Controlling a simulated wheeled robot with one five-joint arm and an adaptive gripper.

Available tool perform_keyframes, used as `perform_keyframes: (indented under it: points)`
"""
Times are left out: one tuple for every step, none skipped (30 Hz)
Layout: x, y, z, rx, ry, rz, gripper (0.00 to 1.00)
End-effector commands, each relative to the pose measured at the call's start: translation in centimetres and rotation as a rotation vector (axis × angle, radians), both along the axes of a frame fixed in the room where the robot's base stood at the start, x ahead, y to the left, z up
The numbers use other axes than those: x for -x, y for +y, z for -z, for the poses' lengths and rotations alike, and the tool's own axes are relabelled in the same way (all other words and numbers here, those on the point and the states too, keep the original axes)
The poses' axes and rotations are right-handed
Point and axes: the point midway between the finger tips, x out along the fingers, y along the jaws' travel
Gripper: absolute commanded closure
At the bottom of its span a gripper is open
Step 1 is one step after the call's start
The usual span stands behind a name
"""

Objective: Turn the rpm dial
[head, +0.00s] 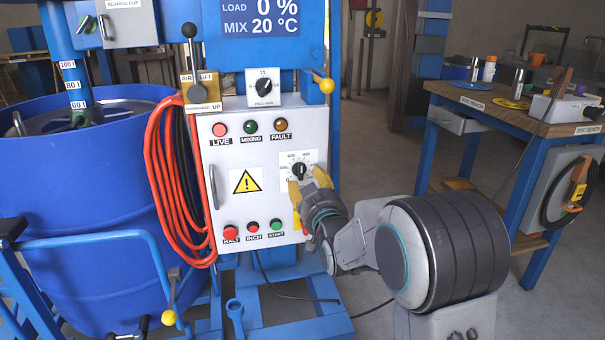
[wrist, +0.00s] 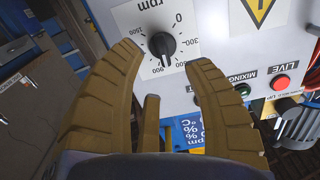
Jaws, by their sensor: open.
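The rpm dial (head: 299,169) is a black round knob on a white scale plate on the grey control panel (head: 237,275). In the wrist view the dial (wrist: 162,44) lies just beyond my fingertips, between them in the picture. Its white mark appears to point near the 900 figure; the small print is hard to read. My gripper (head: 308,182) has yellow-brown fingers spread apart just in front of the dial, with nothing between them. In the wrist view my gripper (wrist: 164,62) is open, and no contact with the knob shows. The fingers hide the lower part of the scale in the head view.
Lamps (head: 251,127) sit above the dial and push buttons (head: 253,226) below it. A warning label (head: 246,181) and an orange hose (head: 165,185) are to the left. A blue drum (head: 75,210) stands further left, a workbench (head: 500,110) right.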

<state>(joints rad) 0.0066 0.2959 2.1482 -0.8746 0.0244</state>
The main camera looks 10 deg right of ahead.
Motion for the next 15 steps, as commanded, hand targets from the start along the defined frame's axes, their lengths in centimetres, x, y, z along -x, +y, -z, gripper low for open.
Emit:
perform_keyframes:
  points:
    - [-0.5, 0.0, 0.3, 0.001, -0.002, 0.000, 0.54]
    - [-0.7, 0.0, 0.4, 0.001, -0.002, 0.000, 0.54]
    - [-1.1, 0.0, 0.4, 0.001, -0.002, 0.000, 0.54]
    - [-1.4, 0.0, 0.4, 0.001, -0.002, 0.000, 0.54]
    - [-1.7, 0.0, 0.4, 0.001, -0.002, 0.000, 0.54]
    - [-2.1, 0.0, 0.5, 0.000, -0.002, 0.000, 0.54]
    - [-2.4, 0.0, 0.5, 0.000, -0.001, 0.000, 0.54]
    - [-2.7, 0.0, 0.5, 0.000, -0.002, 0.000, 0.54]
    - [-3.1, 0.0, 0.5, 0.000, -0.001, 0.000, 0.54]
    - [-3.3, 0.0, 0.5, 0.000, -0.002, 0.000, 0.54]
    - [-3.6, 0.0, 0.5, 0.000, -0.002, 0.000, 0.54]
    - [-3.9, 0.0, 0.4, 0.000, -0.002, 0.000, 0.54]
    - [-4.1, 0.0, 0.4, 0.000, -0.002, 0.000, 0.54]
    - [-4.3, 0.0, 0.4, 0.000, -0.001, 0.000, 0.54]
    - [-4.7, 0.0, 0.2, 0.000, 0.001, 0.000, 0.54]
